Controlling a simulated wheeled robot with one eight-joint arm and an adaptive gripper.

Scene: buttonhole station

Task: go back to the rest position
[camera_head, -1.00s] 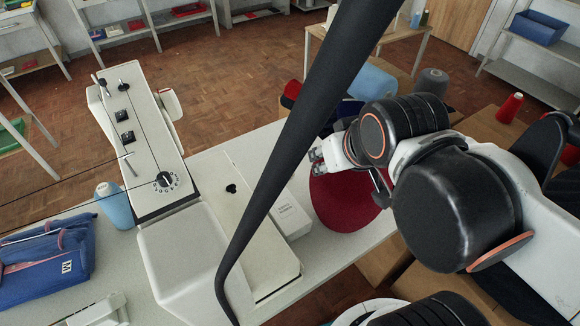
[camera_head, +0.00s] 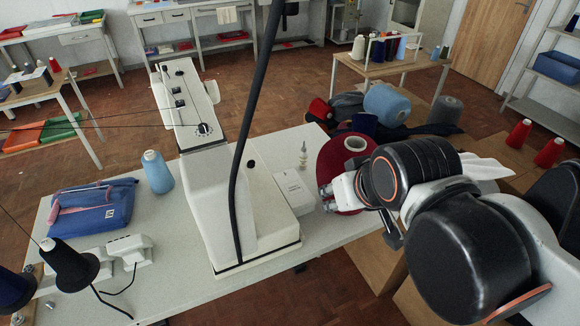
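My arm reaches in from the right, and my gripper (camera_head: 328,198) is at its left end, pointing left. It shows small, in front of the dark red cone (camera_head: 338,160) at the right part of the white table (camera_head: 345,222). I cannot tell whether the fingers touch the cone or whether they are apart. Nothing is seen hanging from the gripper. The white sewing machine (camera_head: 215,190) stands left of the gripper, with a small white box (camera_head: 294,191) between them.
A black curved bar (camera_head: 243,150) crosses in front of the machine. Bare parquet floor (camera_head: 270,95) lies behind the table.

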